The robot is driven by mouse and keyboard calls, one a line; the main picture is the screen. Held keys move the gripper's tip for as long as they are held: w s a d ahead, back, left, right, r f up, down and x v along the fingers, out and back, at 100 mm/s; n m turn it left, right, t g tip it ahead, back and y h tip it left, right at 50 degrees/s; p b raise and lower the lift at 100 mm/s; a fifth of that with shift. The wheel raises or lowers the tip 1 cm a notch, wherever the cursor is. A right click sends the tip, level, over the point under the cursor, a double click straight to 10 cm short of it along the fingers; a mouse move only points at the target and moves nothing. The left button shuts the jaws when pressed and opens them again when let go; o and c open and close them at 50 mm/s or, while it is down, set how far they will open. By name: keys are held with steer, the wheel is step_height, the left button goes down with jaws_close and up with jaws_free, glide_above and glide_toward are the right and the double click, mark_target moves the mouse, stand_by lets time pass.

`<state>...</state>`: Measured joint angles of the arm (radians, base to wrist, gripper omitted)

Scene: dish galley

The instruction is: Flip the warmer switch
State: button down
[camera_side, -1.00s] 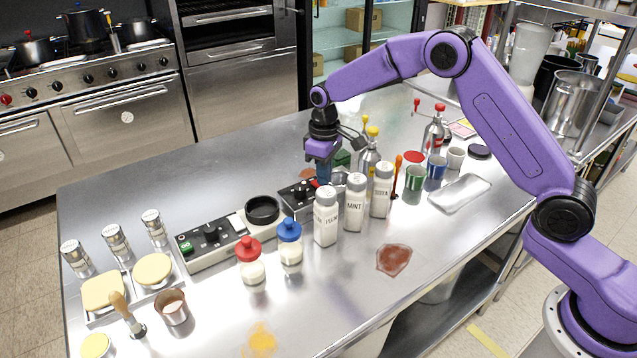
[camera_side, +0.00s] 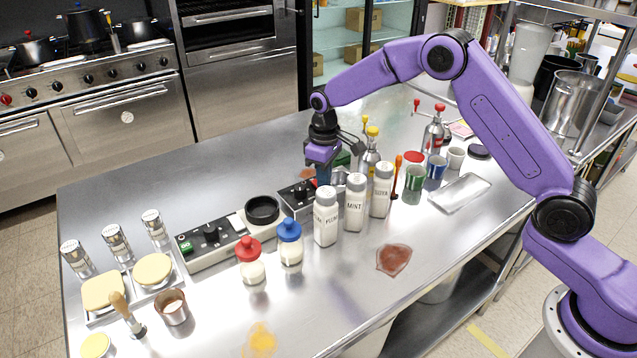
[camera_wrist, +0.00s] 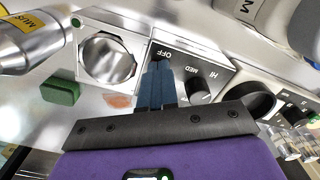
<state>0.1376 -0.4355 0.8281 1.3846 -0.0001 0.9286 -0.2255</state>
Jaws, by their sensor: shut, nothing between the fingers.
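A dark control panel (camera_side: 298,195) sits mid-counter, partly hidden by my gripper and the white shakers. In the wrist view the panel (camera_wrist: 192,72) carries the words OFF, MED and HI and a black knob (camera_wrist: 199,92). A round steel piece on a pale base (camera_wrist: 107,58) adjoins it. My gripper (camera_side: 323,180) points down at the panel's far end. Its blue fingers (camera_wrist: 157,72) are shut and empty, over the panel beside OFF, left of the knob. Whether they touch the panel I cannot tell. No separate warmer switch shows clearly; the fingers hide part of the panel.
White shakers (camera_side: 326,216) stand close in front of the panel. Bottles (camera_side: 370,155) and cups (camera_side: 415,178) stand to its right. A pale control strip with a green switch (camera_side: 186,247) and a black ring (camera_side: 262,210) lies left.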

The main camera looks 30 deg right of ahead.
steer(key=shift+f, duration=0.1)
steer(key=shift+r, duration=3.45)
steer(key=shift+s+r, duration=0.1)
steer(key=s+a+r+n, duration=0.2)
steer(key=s+r, duration=0.1)
steer(key=s, duration=0.7)
steer(key=s+a+r+n, duration=0.1)
steer(key=s+r, duration=0.2)
steer(key=s, duration=0.6)
steer(key=s+d+f+n, duration=0.1)
steer(key=s+d, duration=0.3)
steer(key=s, duration=0.7)
steer(key=s+d+n, duration=0.2)
steer(key=s+d, duration=0.3)
steer(key=s, duration=0.6)
steer(key=shift+d+f+n, duration=0.25)
steer(key=shift+f+n, duration=0.05)
steer(key=shift+f, duration=0.05)
